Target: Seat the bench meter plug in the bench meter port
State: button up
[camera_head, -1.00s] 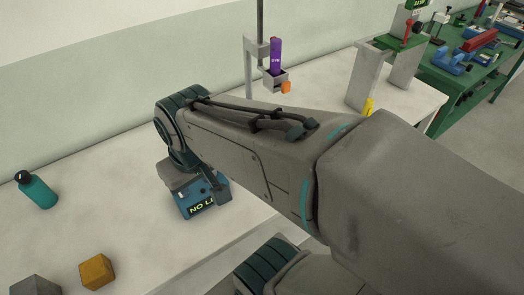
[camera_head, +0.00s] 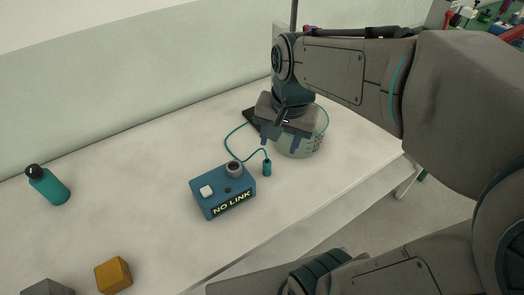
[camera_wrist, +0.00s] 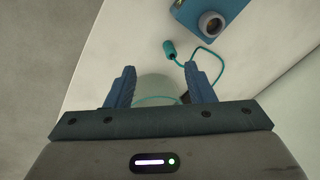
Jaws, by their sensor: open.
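The bench meter (camera_head: 223,194) is a blue box on the white bench, with "NO LINK" lit on its front. Its port looks to be the grey round socket (camera_head: 234,169) on top, which shows empty. The plug (camera_head: 267,168) is a small teal cylinder at the end of a teal cable, on the bench just right of the meter. My gripper (camera_head: 281,143) is open and empty, above and beyond the plug. In the wrist view the plug (camera_wrist: 170,48) shows past the fingertips (camera_wrist: 160,68), apart from them, with the port (camera_wrist: 211,23) farther up.
A clear glass vessel (camera_head: 314,142) stands right behind my gripper. A teal bottle (camera_head: 48,185), a yellow block (camera_head: 113,275) and a grey block (camera_head: 46,288) are at left. The bench between bottle and meter is clear.

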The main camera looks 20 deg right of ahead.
aim_at(267, 161)
jog(key=w+f+m+g+b, duration=0.25)
jog(key=w+f+m, duration=0.25)
jog(key=w+m, duration=0.3)
jog(key=shift+t+h, duration=0.3)
jog(key=shift+t, duration=0.15)
notch_tip(267, 161, down, 8)
jog(key=shift+d+r+b, duration=0.1)
jog(key=shift+b, duration=0.6)
jog(key=f, duration=0.5)
jog(key=shift+w+a+f, duration=0.1)
jog(key=shift+w+a, duration=0.05)
jog(key=shift+a, duration=0.05)
grip_shut()
